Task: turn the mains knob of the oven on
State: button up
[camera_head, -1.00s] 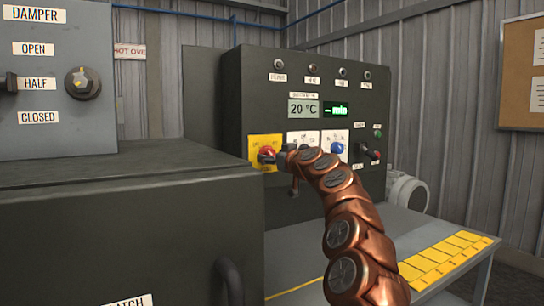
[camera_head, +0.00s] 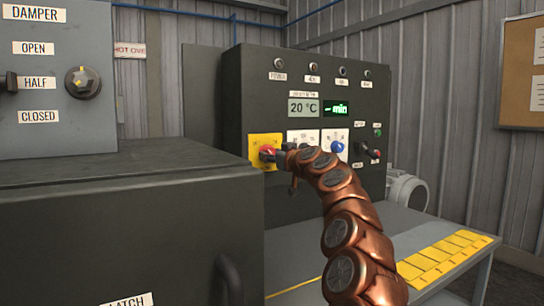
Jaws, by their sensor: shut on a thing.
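The oven's control panel (camera_head: 350,180) faces me at the middle. A red knob (camera_head: 267,153) sits on a yellow plate (camera_head: 256,141) at the panel's lower left; I take it for the mains knob. My gripper (camera_head: 276,156) is shut on the red knob from the right, and its dark fingers cover part of it. The knob's exact angle is too small to read. The display (camera_head: 304,107) shows 20 °C, and a green display (camera_head: 337,108) reads "-- min". The small lamps along the panel's top look unlit.
A blue knob (camera_head: 337,147) on a white plate and a dark switch (camera_head: 368,150) sit to the right of my gripper. A grey damper box (camera_head: 55,135) and a dark cabinet (camera_head: 130,230) stand at the left. A bench (camera_head: 320,250) with yellow tags lies below my arm.

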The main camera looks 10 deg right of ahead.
jog(key=shift+m, duration=1.3)
jog(key=shift+r+m, duration=0.1)
jog(key=shift+m, duration=0.8)
jog(key=m+p, duration=0.2)
jog(key=m, duration=0.2)
jog(key=shift+m, duration=0.3)
jog(key=m+p, duration=0.2)
jog(key=m, duration=0.2)
jog(key=shift+m+p, duration=1.3)
jog(key=shift+m, duration=1.1)
